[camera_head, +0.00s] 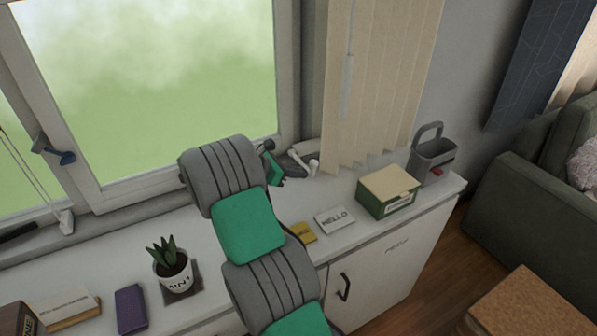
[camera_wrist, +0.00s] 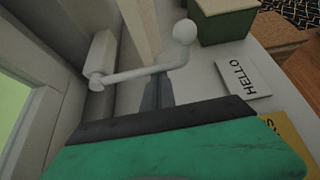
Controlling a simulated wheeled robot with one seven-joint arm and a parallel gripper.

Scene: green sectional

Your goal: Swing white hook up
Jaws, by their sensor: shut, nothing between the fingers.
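The white hook (camera_wrist: 135,74) is a pale rod with a round knob at its free end, joined to a white mount at the window frame. In the wrist view it slants up to the right, away from the mount. It also shows in the head view (camera_head: 301,163), small, beside the window's lower right corner. My gripper (camera_wrist: 157,92) is shut and empty, its grey fingers at the rod's middle. The rod hides part of the fingertips; I cannot tell whether they touch it. In the head view my gripper (camera_head: 290,166) is small and partly hidden by my arm.
A green box with a cream lid (camera_head: 389,191), a HELLO card (camera_head: 335,220) and a yellow card (camera_head: 303,232) lie right of my arm on the white counter (camera_head: 350,243). A grey caddy (camera_head: 433,158) stands at the far end. A beige blind (camera_head: 375,80) hangs behind.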

